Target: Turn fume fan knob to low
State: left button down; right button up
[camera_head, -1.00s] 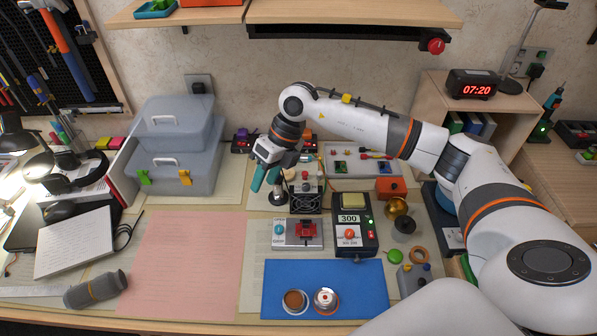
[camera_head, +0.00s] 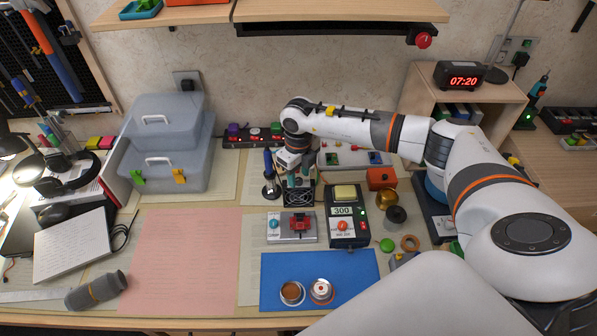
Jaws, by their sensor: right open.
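The fume fan (camera_head: 299,197) is a small black box with a round grille, standing at the back middle of the bench in the head view. My right gripper (camera_head: 298,180) is open and points down over the top of the fan. Its teal fingers are just behind the grille's upper edge. The gripper hides the fan's top, so I cannot see the knob or its setting, nor whether the fingers touch it. My left gripper is not in view.
A soldering iron in its stand (camera_head: 270,184) is close to the left of the gripper. A station with a 300 display (camera_head: 346,226) and a grey box with a red clamp (camera_head: 291,228) stand in front. An orange box (camera_head: 381,178) is to the right.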

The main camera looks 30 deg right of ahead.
jog(key=shift+f, duration=0.45)
jog(key=shift+c, duration=0.5)
grip_shut()
jog(key=shift+m, duration=0.3)
jog(key=m, duration=1.1)
jog(key=shift+r, duration=0.1)
